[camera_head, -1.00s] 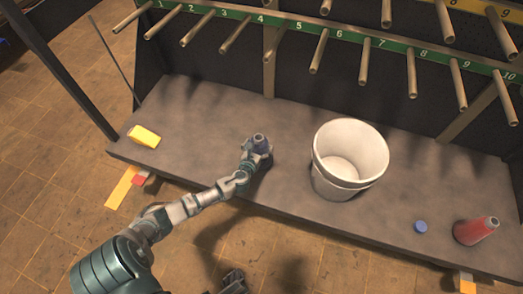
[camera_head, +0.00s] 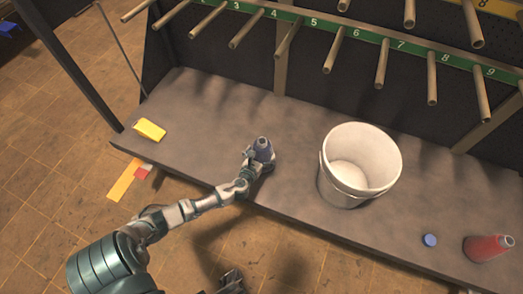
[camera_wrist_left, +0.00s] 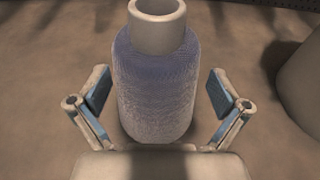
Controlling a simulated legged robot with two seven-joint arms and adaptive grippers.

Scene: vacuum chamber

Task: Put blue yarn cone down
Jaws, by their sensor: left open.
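The blue yarn cone (camera_head: 264,150) stands upright on the grey table (camera_head: 200,125), left of the bucket. In the left wrist view the blue yarn cone (camera_wrist_left: 155,80) stands between the fingers, its pale core tube at the top. My left gripper (camera_head: 257,160) is at the cone, on its near side. In the left wrist view the left gripper (camera_wrist_left: 156,100) has its fingers apart, with a gap on each side of the cone. The cone's lower front is partly hidden by the gripper in the head view.
A white bucket (camera_head: 349,178) stands right of the cone. A blue cap (camera_head: 429,240) and a red yarn cone (camera_head: 487,247) are at the right. A yellow object (camera_head: 149,129) lies at the left. Numbered pegs (camera_head: 381,65) overhang the table's back edge.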

